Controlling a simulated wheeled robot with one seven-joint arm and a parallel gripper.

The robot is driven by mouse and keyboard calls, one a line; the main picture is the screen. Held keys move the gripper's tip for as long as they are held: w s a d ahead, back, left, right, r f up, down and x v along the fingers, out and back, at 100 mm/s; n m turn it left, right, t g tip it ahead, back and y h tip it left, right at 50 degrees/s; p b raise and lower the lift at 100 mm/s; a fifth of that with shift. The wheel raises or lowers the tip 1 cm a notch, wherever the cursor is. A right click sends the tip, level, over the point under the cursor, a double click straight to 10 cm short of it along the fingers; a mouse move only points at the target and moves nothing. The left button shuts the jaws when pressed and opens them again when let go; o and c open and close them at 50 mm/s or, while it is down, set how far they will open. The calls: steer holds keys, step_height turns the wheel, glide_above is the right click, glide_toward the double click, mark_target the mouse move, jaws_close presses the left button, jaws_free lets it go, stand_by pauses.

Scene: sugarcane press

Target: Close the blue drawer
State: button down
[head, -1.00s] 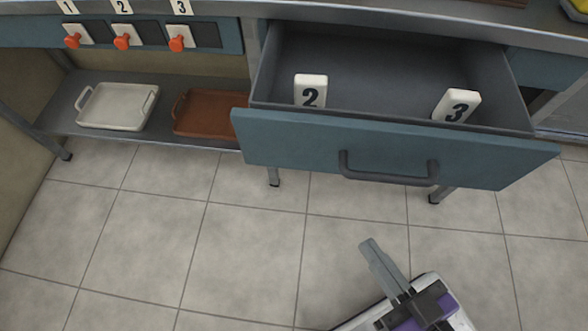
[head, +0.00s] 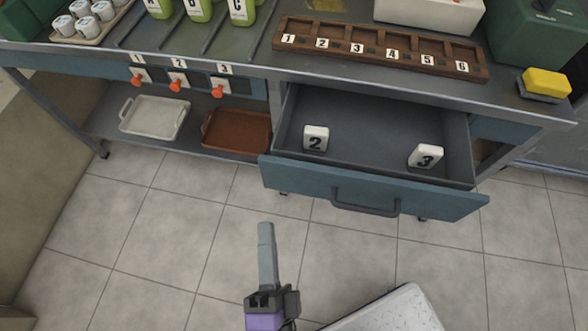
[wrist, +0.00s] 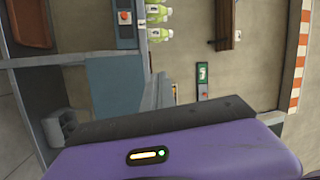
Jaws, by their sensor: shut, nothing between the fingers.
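The blue drawer (head: 400,197) is pulled well out from under the counter, with its dark handle (head: 365,205) on the front. Inside it stand a white block marked 2 (head: 316,138) and a white block marked 3 (head: 426,157). My gripper (head: 265,228) is shut and empty, over the floor in front of the drawer and left of the handle, apart from the drawer front. In the wrist view, the gripper's purple housing fills the lower part. A blue-grey panel, apparently the drawer front (wrist: 113,86), shows above it.
The counter top carries a brown numbered rack (head: 380,49), green bottles (head: 198,8), cups on a tray (head: 68,38) and a yellow sponge (head: 547,82). A white tray (head: 153,117) and a brown tray (head: 237,131) lie on the lower shelf. The tiled floor ahead is clear.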

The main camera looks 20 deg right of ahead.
step_height(320, 180, down, 4)
steer(key=s+m+g+h+p, duration=0.2)
steer(key=s+m+g+h, duration=0.1)
steer(key=m+g, duration=0.15)
steer(key=m, duration=0.1)
glide_toward(298, 176)
steer(key=shift+h, duration=0.4)
steer(key=x, duration=0.7)
steer(key=shift+w+a+f, duration=0.15)
steer(key=shift+a+f, duration=0.1)
steer(key=shift+a, duration=0.05)
